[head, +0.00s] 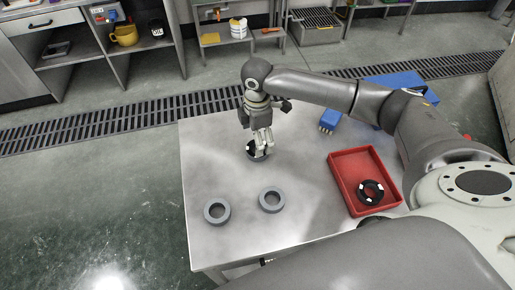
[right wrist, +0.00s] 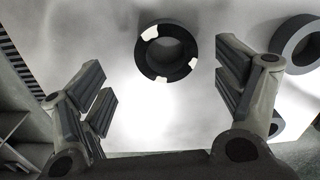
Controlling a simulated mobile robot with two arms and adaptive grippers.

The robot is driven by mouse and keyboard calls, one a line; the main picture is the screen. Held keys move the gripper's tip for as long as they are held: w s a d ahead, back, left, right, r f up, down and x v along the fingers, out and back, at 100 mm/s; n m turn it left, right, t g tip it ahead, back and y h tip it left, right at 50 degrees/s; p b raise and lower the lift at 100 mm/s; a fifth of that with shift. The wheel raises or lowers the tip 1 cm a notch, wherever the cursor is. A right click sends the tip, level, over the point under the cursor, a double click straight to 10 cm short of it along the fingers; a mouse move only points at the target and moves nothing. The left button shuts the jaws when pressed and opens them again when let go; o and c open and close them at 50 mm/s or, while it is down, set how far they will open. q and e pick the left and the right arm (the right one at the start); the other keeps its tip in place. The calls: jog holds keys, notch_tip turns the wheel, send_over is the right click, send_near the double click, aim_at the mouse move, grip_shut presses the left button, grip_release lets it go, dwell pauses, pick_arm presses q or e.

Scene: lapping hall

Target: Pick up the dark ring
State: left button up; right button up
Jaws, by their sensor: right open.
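A dark ring (head: 251,156) with white patches lies flat on the metal table (head: 199,174), partly hidden by my right gripper (head: 263,148) in the head view. The right wrist view shows this dark ring (right wrist: 143,52) whole, with its open centre. My right gripper (right wrist: 163,85) is open and empty, its fingers on either side of the ring and apart from it in that view. A second dark ring (head: 363,194) with white patches lies in the red tray (head: 344,174) at the table's right. My left gripper is not in view.
Two grey rings, one at the left (head: 208,214) and one near the middle (head: 264,204), lie nearer the front of the table. Bare table lies around the dark ring.

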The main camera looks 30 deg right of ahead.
jog(key=f, duration=0.3)
jog(key=shift+s+f+p, duration=0.35)
jog(key=shift+f+p, duration=0.05)
jog(key=shift+f, duration=0.4)
jog(key=c, duration=0.5)
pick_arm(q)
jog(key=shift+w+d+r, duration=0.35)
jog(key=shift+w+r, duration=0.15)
pick_arm(e)
jog(key=c, duration=0.7)
